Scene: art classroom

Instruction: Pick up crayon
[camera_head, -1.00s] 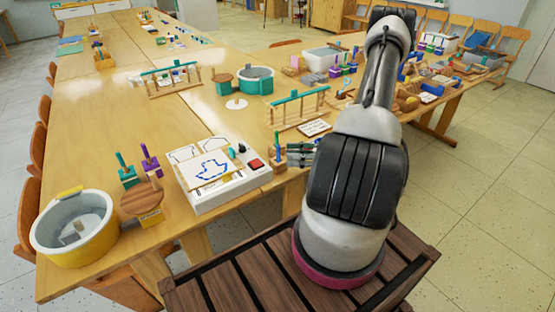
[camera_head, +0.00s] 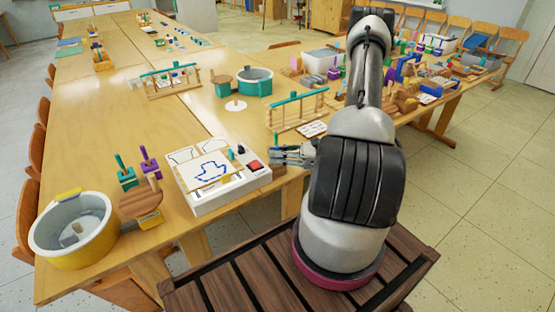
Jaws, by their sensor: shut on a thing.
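A slim blue-green crayon (camera_head: 276,138) stands upright at the near table edge, just right of the white drawing box. My gripper (camera_head: 277,153) reaches it from the right, low over the table, and its fingers are shut around the crayon. The fingers hide the crayon's lower part and most of the small wooden block under it. I cannot tell whether the crayon is still in that block.
The white drawing box (camera_head: 222,178) with a blue line drawing is close on the left. A wooden rack (camera_head: 300,110) with a teal bar stands behind my gripper. A yellow tub (camera_head: 75,235) is at the near left corner. The table's middle left is clear.

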